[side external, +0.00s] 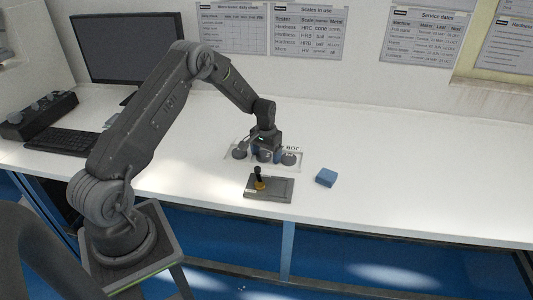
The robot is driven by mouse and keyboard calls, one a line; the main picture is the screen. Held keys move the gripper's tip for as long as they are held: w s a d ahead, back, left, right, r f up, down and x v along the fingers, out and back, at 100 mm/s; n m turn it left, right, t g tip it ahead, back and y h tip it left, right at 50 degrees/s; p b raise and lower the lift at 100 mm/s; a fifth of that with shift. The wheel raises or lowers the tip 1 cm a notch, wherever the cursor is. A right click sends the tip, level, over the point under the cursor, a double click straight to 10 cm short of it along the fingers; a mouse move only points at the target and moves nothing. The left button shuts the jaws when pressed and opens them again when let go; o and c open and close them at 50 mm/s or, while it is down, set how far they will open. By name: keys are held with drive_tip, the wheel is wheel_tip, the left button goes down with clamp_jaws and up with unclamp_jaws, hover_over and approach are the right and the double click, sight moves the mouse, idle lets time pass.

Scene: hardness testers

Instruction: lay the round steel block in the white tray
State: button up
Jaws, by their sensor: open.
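Three round grey blocks sit in a row at the middle of the bench: one at the left (240,153), one in the middle (265,156) and one at the right (289,158). They appear to lie in a shallow white tray or holder (298,166), hard to tell from the white bench. I cannot tell which is the round steel block of the task. My gripper (265,153) points down over the middle block. It is open, its fingertips seemingly either side of that block; contact cannot be made out. My gripper hides the tray's back part.
A dark flat plate (280,190) with a black upright handle (258,173) lies in front. A blue block (326,178) is to its right. A monitor (125,45), keyboard (68,142) and dark control box (38,115) stand left. The bench's right side is clear.

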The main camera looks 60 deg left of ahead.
sight(266, 156)
wheel_tip(266, 156, up, 12)
drive_tip(key=s+d+r+m+t, duration=0.1)
drive_tip(key=s+d+r, duration=0.3)
drive_tip(key=d+r, duration=0.35)
drive_tip(key=s+d+r+m+t, duration=0.1)
drive_tip(key=s+d+r, duration=0.45)
drive_tip(key=r, duration=0.35)
drive_tip(key=s+d+r+m+t, duration=0.1)
drive_tip(key=s+d, duration=0.4)
drive_tip(key=s, duration=0.4)
drive_tip(key=s+d+r+m+t, duration=0.1)
drive_tip(key=s+d+t, duration=0.1)
drive_tip(key=s+d, duration=0.3)
drive_tip(key=s, duration=0.4)
drive_tip(key=shift+s+d+r+t, duration=0.2)
drive_tip(key=shift+d+t, duration=0.05)
drive_tip(key=shift+t, duration=0.05)
